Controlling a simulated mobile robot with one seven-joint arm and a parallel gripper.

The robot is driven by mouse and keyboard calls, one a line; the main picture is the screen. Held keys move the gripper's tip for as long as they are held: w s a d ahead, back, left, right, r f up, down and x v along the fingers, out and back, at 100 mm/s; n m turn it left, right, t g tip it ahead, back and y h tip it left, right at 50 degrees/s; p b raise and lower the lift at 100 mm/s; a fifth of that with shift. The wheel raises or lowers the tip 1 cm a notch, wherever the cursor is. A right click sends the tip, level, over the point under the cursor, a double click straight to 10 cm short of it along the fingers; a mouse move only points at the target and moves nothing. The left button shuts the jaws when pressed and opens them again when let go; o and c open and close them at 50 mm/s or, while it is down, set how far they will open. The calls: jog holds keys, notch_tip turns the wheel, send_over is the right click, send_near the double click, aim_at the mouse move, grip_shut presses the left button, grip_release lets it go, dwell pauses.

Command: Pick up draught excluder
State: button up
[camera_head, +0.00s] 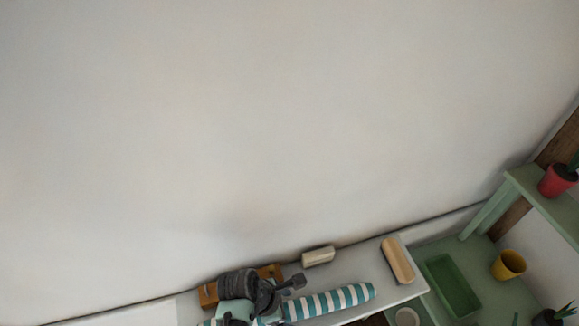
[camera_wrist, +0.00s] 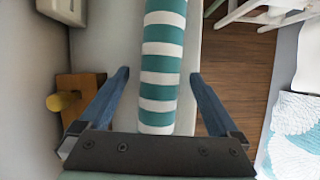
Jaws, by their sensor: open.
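The draught excluder (camera_head: 330,301) is a long roll with teal and white stripes. It lies on a pale grey shelf top along the wall in the head view, its left part hidden behind my arm. In the wrist view the draught excluder (camera_wrist: 161,62) runs up the middle of the picture. My gripper (camera_wrist: 160,82) is open, with one blue finger on each side of the roll and a visible gap on both sides. In the head view my gripper (camera_head: 292,284) is over the roll's left part. Whether the fingertips are level with the roll is hard to tell.
A wooden block with a yellow knob (camera_wrist: 64,101) lies left of my gripper. A cream block (camera_head: 318,256) stands by the wall, and a tan brush-like block (camera_head: 397,260) lies farther right. A green tray (camera_head: 452,286) and a yellow pot (camera_head: 508,265) stand beyond the shelf's end.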

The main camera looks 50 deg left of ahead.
jog(key=shift+w+f, duration=0.15)
jog(key=shift+f, duration=0.1)
jog(key=shift+c, duration=0.3)
grip_shut()
